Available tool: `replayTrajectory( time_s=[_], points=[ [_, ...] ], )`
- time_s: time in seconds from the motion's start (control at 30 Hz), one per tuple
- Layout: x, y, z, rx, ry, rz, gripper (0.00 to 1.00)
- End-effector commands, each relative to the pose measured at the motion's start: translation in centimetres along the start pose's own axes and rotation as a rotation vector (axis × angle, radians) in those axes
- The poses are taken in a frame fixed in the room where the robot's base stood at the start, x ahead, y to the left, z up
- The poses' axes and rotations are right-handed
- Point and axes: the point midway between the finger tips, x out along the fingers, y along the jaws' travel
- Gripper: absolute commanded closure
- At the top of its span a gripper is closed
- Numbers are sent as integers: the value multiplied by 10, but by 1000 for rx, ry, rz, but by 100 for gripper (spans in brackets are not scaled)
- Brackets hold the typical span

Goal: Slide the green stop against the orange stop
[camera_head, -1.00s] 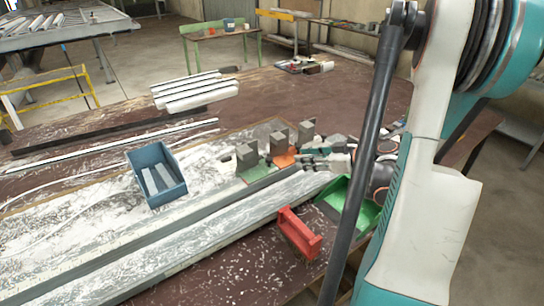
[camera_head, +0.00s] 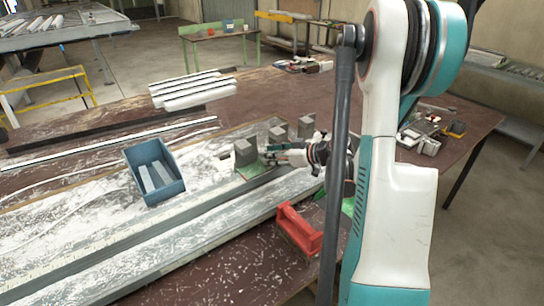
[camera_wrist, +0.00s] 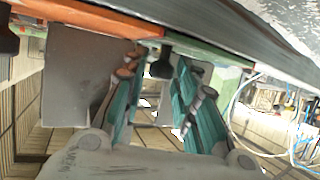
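The green stop (camera_head: 247,153), a grey block on a green base, stands on the rail in the head view. The orange stop's grey block (camera_head: 277,135) stands to its right and farther back, with a gap between the blocks. My gripper (camera_head: 271,153) is in front of the orange stop and hides most of its base. In the wrist view the orange base (camera_wrist: 90,14) shows at the upper left and a green base (camera_wrist: 213,52) at the right. My teal fingers (camera_wrist: 160,80) are apart there. A dark knob (camera_wrist: 161,66) shows between their tips; contact is unclear.
Another grey block (camera_head: 306,126) stands farther right. A red holder (camera_head: 290,221) and a partly hidden green bin are at the bench's right edge. White profiles (camera_head: 195,90) lie at the back.

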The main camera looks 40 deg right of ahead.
Motion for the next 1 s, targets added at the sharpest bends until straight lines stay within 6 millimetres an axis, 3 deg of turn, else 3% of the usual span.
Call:
replayTrajectory(
  time_s=[0.2, 0.3, 0.33, 0.8, 0.83, 1.0],
  points=[
    [0, 0, 0, 0, 0, 0, 75],
    [0, 0, 0, 0, 0, 0, 98],
    [0, 0, 0, 0, 0, 0, 100],
    [-2, 3, 1, 0, 0, 1, 100],
    [-2, 4, 1, 0, 0, 1, 75],
    [-1, 3, 1, 0, 0, 1, 73]
  ],
)
